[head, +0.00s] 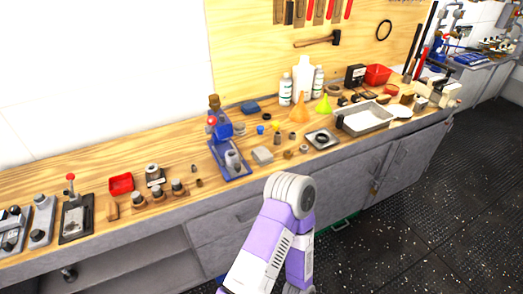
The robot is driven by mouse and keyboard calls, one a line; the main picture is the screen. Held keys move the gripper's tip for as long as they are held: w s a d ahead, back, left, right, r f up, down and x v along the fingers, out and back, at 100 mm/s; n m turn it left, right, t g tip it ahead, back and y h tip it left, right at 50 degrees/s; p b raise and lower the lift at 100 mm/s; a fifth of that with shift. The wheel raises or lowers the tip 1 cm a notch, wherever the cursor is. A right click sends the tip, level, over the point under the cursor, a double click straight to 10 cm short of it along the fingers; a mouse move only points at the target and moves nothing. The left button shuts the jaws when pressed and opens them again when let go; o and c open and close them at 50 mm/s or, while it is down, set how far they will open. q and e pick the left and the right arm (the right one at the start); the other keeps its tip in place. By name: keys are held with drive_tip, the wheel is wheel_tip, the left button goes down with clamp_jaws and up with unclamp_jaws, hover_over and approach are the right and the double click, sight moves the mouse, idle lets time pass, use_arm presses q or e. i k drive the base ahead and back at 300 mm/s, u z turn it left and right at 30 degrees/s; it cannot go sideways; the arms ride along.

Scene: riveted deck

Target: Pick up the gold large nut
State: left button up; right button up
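No gold large nut can be made out for certain. Several small brownish metal pieces lie on the wooden bench top (110,165) near its middle, among them a dark round piece (288,154) and a small brownish piece (277,138). They are too small to tell whether one is the nut. A bent purple and white arm link of mine rises at the bottom centre, in front of the bench. It hides part of the bench front. Neither of my grippers shows.
Dark floor (430,220) is open at right.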

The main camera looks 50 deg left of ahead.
sight(289, 155)
drive_tip(key=u, duration=1.35)
